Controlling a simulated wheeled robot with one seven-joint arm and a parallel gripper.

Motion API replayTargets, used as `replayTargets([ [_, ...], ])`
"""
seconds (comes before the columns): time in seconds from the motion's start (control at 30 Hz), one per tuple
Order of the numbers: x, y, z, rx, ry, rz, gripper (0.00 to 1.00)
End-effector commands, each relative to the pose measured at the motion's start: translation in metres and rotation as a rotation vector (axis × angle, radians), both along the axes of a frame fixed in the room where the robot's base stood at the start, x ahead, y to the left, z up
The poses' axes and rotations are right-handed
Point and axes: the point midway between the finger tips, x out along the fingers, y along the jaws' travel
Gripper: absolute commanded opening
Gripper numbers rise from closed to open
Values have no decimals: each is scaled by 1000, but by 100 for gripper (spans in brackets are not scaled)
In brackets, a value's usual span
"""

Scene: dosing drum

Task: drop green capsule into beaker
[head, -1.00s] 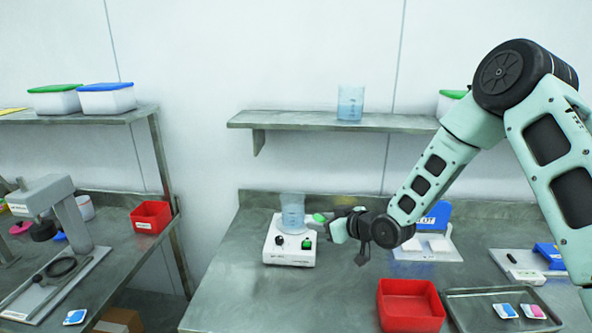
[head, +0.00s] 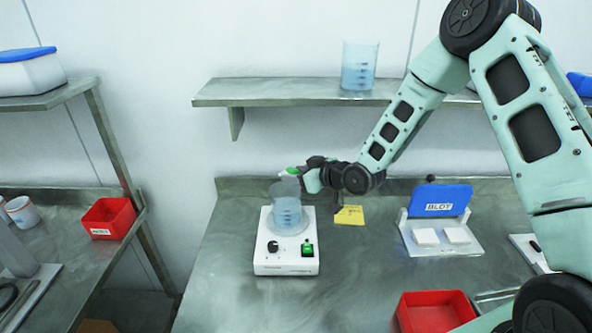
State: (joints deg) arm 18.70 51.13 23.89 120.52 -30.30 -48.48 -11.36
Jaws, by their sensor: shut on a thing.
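A clear beaker (head: 287,210) with bluish liquid stands upright on a white stirrer (head: 287,252) at the middle left of the bench. My gripper (head: 295,173) comes in from the right, just above and behind the beaker's rim. It is shut on the small green capsule (head: 288,171), of which green and a pale part show. The capsule appears over or slightly behind the beaker's mouth; the exact depth I cannot tell. My fingers partly hide the capsule.
A second beaker (head: 359,66) stands on the wall shelf (head: 290,93) above. A blue BLOT stand (head: 440,201), a yellow note (head: 349,215) and a red bin (head: 435,313) are to the right. Bench space in front of the stirrer is clear.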

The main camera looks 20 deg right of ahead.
Motion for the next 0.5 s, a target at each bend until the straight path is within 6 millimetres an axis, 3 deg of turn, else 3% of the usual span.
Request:
replayTargets([
  [0.3,0,0,-40,1,3,-1,24],
  [0.5,0,0,-50,0,0,0,24],
])
